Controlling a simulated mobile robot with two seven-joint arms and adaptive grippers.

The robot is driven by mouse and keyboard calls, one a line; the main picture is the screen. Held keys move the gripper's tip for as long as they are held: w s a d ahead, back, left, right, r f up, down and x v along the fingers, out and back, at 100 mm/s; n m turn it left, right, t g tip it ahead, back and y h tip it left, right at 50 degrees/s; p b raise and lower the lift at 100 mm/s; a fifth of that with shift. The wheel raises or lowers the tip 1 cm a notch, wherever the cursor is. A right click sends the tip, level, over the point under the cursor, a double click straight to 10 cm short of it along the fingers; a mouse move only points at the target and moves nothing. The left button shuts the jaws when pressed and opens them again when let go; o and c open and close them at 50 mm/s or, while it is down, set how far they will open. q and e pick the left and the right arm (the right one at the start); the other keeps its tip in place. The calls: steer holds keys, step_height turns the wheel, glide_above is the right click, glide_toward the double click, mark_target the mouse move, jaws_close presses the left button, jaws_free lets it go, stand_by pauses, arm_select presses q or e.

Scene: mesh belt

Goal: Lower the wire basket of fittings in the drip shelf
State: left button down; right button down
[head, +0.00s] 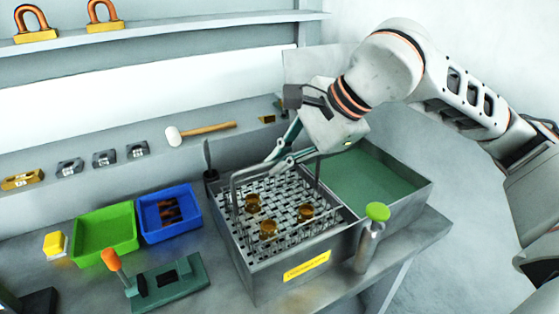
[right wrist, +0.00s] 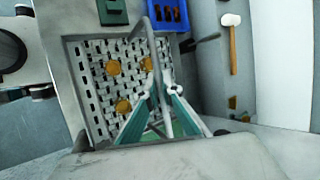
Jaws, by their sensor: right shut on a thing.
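The wire basket (head: 251,237) is a pale mesh tray with a tall bent-rod handle (head: 232,190). Three brass fittings (head: 268,228) lie on its mesh; they also show in the right wrist view (right wrist: 113,67). The basket sits inside the left compartment of a grey tank (head: 258,285) with a yellow label, taken as the drip shelf side. Whether its underside touches the support is hidden. My right gripper (head: 275,163) is shut on the handle's top bar, at the compartment's back; the rod runs between its fingers in the right wrist view (right wrist: 159,92). My left gripper is out of view.
The tank's right compartment holds green liquid (head: 370,180). A green-topped cylinder (head: 372,235) stands at its front. Left are blue (head: 183,232) and green bins (head: 104,238) and an orange-handled green fixture (head: 168,285). A mallet (head: 200,131) lies on the ledge behind.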

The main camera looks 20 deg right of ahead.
steer(key=shift+s+f, duration=0.25)
steer(key=shift+f, duration=0.4)
steer(key=c, duration=2.2)
jaws_free()
steer(key=shift+o, duration=0.2)
steer(key=shift+w, duration=0.25)
steer(key=v, duration=1.2)
steer(key=shift+r, duration=0.2)
